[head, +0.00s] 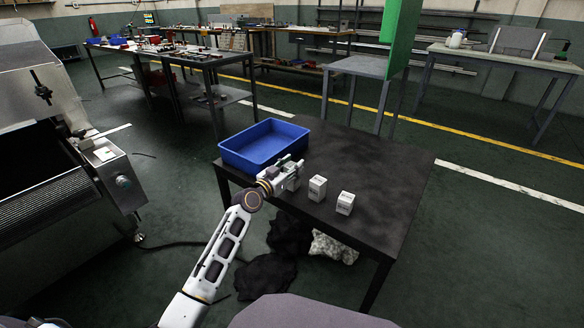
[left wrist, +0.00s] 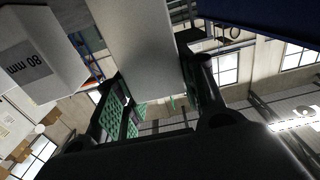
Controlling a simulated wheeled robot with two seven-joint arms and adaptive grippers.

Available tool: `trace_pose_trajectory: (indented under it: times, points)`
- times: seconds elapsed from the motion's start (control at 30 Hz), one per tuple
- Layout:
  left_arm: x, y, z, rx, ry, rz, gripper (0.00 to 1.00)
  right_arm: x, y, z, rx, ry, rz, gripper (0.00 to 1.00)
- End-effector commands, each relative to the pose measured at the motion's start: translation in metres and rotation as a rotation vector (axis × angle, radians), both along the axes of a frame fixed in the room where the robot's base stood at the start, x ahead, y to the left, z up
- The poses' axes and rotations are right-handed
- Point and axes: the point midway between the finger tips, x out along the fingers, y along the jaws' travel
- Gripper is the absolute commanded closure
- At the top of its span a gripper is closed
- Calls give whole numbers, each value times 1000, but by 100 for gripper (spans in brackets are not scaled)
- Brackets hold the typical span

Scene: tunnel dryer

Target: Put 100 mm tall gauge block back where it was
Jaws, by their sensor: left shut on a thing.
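My left gripper (head: 288,172) is shut on a pale gauge block (head: 294,183) at the near side of the dark table (head: 375,170). In the left wrist view the held block (left wrist: 137,45) stands between the two green-padded fingers, and no label shows on its visible face. A second gauge block (head: 317,188) stands just right of the gripper. A third (head: 345,203) stands further right. A block marked "80 mm" (left wrist: 35,62) shows beside the held one in the left wrist view. I cannot tell whether the held block touches the table. My right gripper is not in view.
A blue bin (head: 240,160) sits on the table's left part, right behind the gripper. The table's right and back parts are clear. A green panel (head: 402,35) hangs beyond the table. A steel machine (head: 55,150) stands at the left. Dark and pale cloths lie underneath.

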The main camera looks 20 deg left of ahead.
Motion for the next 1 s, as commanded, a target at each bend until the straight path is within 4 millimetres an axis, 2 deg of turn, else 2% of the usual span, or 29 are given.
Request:
trace_pose_trajectory:
  times: [0.03, 0.07, 0.23, 0.73, 1.0]
  points:
    - [0, 0, 0, 0, -4, 1, 100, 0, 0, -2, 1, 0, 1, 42]
    - [0, 0, -2, 0, 0, 0, 60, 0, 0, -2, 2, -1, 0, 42]
    - [0, 0, -1, 0, 0, 0, 39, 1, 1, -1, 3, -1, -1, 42]
    - [0, 0, 1, 0, 0, 0, 39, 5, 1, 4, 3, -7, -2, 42]
    - [-16, 7, 1, 4, 1, 1, 39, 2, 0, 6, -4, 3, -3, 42]
